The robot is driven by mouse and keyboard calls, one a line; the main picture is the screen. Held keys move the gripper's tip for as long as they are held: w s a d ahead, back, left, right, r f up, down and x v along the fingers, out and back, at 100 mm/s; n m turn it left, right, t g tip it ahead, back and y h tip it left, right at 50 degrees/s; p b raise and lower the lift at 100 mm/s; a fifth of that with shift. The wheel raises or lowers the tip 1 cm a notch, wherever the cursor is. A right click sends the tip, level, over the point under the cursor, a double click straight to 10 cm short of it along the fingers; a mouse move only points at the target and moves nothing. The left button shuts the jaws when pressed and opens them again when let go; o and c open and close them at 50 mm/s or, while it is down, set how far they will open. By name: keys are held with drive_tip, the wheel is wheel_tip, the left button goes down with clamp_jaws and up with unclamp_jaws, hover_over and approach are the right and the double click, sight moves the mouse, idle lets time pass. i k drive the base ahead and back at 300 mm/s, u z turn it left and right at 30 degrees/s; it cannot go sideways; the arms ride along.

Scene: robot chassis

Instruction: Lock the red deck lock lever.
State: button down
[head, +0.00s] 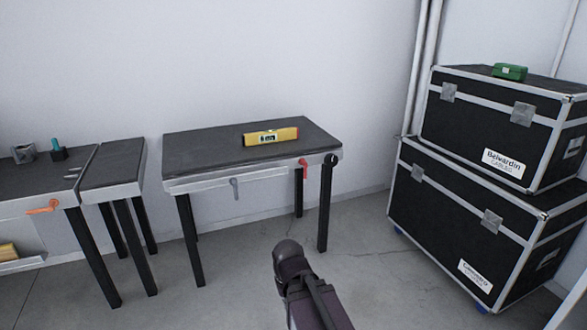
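The red lever (303,169) is on the front edge of the dark-topped table (200,150) in the middle, near its right corner. It hangs down from the edge, with its upper end bent toward the left. A dark part of my own arm rises from the bottom centre, in front of the table and apart from it. No gripper fingers show, so my gripper is not in view.
A grey lever (235,187) and a black knob (331,160) share that table edge. A yellow spirit level (270,135) lies on top. An orange lever (44,207) is on the left bench. Black cases (450,215) stand right. Floor before the table is clear.

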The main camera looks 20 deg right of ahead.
sight(302, 161)
drive_tip(key=i, duration=0.75)
drive_tip(key=z, duration=0.6)
drive_tip(key=i, duration=0.65)
drive_tip(key=z, duration=0.4)
